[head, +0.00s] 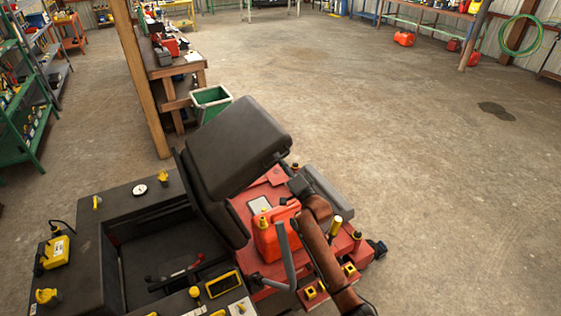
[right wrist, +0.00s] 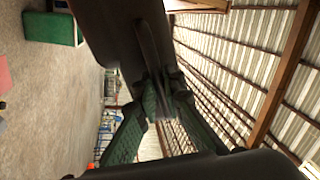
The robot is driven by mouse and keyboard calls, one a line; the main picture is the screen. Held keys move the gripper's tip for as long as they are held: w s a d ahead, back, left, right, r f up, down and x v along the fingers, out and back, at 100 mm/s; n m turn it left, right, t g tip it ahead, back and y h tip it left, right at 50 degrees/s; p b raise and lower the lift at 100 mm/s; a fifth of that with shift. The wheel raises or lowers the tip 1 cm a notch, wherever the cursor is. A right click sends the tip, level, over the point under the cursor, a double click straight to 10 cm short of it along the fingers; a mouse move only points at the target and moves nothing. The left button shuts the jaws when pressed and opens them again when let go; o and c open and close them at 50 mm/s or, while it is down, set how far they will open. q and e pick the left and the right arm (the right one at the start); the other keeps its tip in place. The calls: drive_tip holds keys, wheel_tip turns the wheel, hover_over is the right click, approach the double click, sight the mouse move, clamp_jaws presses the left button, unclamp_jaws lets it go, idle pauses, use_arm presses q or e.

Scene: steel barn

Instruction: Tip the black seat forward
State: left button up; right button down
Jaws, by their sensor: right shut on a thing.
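The black seat (head: 238,148) is on the red machine (head: 268,192) in the head view. It stands tilted, its big pad raised at a slant, with the red deck showing below its right side. My right gripper (head: 294,176) is at the seat's lower right edge, its arm coming up from the bottom right. In the right wrist view my right gripper's green-padded fingers (right wrist: 155,95) are closed on a dark edge of the seat (right wrist: 125,35). The fingertips are partly hidden in the head view. My left gripper is not in view.
A red can (head: 268,240) and a grey bent lever (head: 287,262) are close to my right arm. A green bin (head: 211,98) and a wooden bench (head: 178,72) stand behind the seat, beside a wooden post (head: 140,80). The concrete floor to the right is open.

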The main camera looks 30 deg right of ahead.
drive_tip(key=shift+a+r, duration=0.1)
drive_tip(key=shift+a, duration=0.05)
drive_tip(key=c, duration=2)
unclamp_jaws()
drive_tip(key=shift+w, duration=0.1)
drive_tip(key=s+f, duration=0.1)
drive_tip(key=s, duration=0.7)
drive_tip(key=s+f, duration=0.1)
drive_tip(key=s, duration=0.3)
drive_tip(key=shift+d+f, duration=0.3)
drive_tip(key=shift+f, duration=0.05)
